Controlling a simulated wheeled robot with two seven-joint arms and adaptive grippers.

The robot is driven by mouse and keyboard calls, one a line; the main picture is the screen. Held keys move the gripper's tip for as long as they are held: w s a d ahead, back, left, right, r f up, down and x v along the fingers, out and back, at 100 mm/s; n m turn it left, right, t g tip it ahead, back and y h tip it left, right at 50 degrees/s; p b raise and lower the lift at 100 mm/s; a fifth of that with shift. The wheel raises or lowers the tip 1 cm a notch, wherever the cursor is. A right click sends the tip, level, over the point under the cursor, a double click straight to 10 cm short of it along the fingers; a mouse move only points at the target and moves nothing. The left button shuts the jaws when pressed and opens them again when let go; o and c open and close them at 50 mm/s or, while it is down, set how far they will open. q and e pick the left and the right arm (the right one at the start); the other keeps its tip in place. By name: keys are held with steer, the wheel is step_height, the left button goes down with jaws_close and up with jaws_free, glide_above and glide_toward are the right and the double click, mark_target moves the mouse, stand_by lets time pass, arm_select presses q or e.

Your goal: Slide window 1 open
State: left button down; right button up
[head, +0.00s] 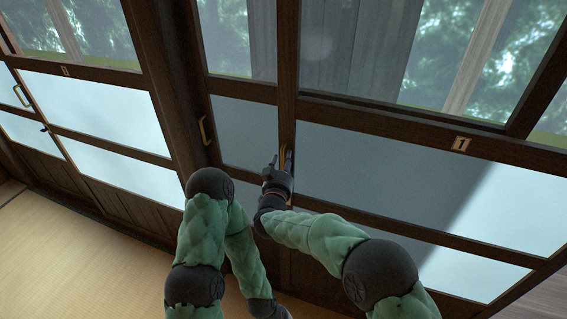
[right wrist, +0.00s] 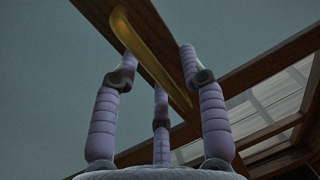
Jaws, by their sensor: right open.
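Window 1 (head: 375,165) is a dark wooden sliding panel with frosted panes and a small "1" plate (head: 460,144). A long gold handle (head: 284,158) is on its left upright. My right gripper (head: 277,166) is at this handle. In the right wrist view, the gold handle (right wrist: 150,55) runs diagonally along the wooden upright. The open fingers of my right gripper (right wrist: 156,75) stand on either side of it, with a third finger below. I cannot tell whether they touch it. My left arm is folded at the lower middle; its gripper is out of the picture.
A narrower panel (head: 240,132) with its own gold handle (head: 203,130) is left of window 1's upright. Another window (head: 105,115) with a plate and gold handle (head: 21,95) is further left, past a thick post (head: 165,75). Tatami floor (head: 75,250) lies bare at the lower left.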

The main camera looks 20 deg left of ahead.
mark_target(285, 130)
step_height(285, 130, up, 10)
steer(key=shift+f, duration=0.1)
stand_by(0.4)
stand_by(0.4)
